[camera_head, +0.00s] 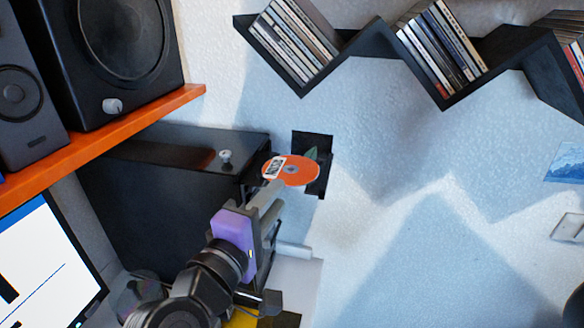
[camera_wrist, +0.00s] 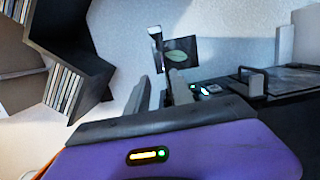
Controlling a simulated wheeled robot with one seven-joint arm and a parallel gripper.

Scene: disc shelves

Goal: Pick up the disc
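An orange disc (camera_head: 296,172) with a pale, dark-marked patch on its left side shows in the head view. It is in front of a black leaf picture on the wall, beside the right end of a black cabinet. My gripper (camera_head: 271,189) points up toward it, its fingertips just below the disc in the picture. A thin upright sliver beyond the fingertips may be the disc edge-on; I cannot tell for sure. What supports the disc is not clear.
The black cabinet (camera_head: 170,178) lies to the left of the disc, with a small knob on it. An orange shelf (camera_head: 130,125) with speakers is above left. A zigzag wall shelf (camera_head: 362,42) holds several cases at the top. The wall right of the disc is mostly bare.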

